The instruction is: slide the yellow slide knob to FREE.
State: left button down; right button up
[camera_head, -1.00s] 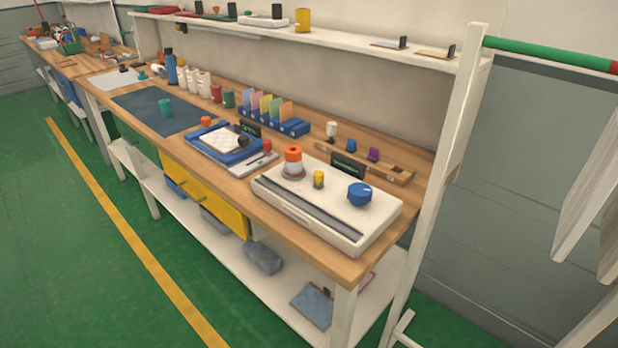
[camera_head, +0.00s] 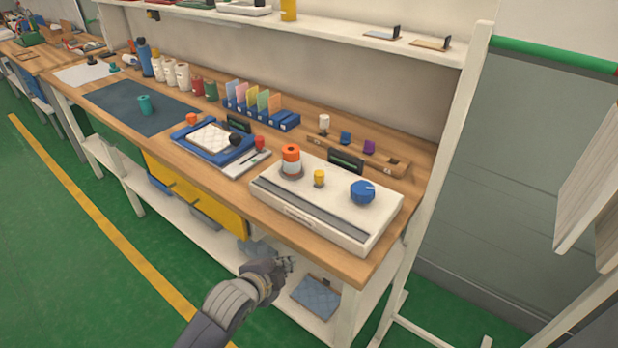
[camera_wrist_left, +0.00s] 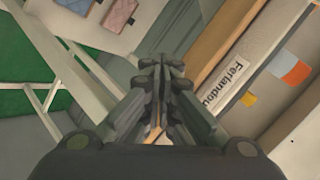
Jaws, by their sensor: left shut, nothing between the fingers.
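The yellow slide knob (camera_head: 319,178) stands on top of the white box-like device (camera_head: 330,216), behind a long dark slot and between an orange-and-white knob (camera_head: 291,160) and a blue dial (camera_head: 362,192). Any FREE marking is too small to read. My left gripper (camera_head: 286,265) is shut and empty, below and in front of the bench edge, apart from the device. In the left wrist view its fingers (camera_wrist_left: 160,65) are closed together; a label reading "Ferlandou" (camera_wrist_left: 222,85) lies to their right. My right gripper is not in view.
The wooden bench edge (camera_head: 275,232) lies between my left gripper and the device. A lower shelf (camera_head: 205,228) holds a blue-grey item (camera_head: 316,296). A blue tray (camera_head: 195,148) sits left of the device. A white post (camera_head: 440,150) stands at right.

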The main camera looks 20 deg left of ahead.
pick_arm(q)
jog(key=w+r+m+t, duration=0.1)
jog(key=w+r+m, duration=0.1)
jog(key=r, duration=0.5)
jog(key=w+d+r+m+t+h, duration=0.1)
jog(key=w+r+m+t, duration=0.1)
jog(key=r, duration=0.5)
jog(key=shift+r+m+p, duration=0.25)
jog(key=shift+m+p, duration=0.05)
jog(key=shift+m, duration=0.5)
jog(key=shift+d, duration=0.1)
jog(key=p, duration=0.2)
send_near(323, 179)
jog(key=x, duration=0.4)
jog(key=shift+w+d+f, duration=0.1)
jog(key=shift+w+f, duration=0.1)
jog(key=shift+f, duration=0.1)
jog(key=shift+w, duration=0.55)
jog(key=shift+d, duration=0.1)
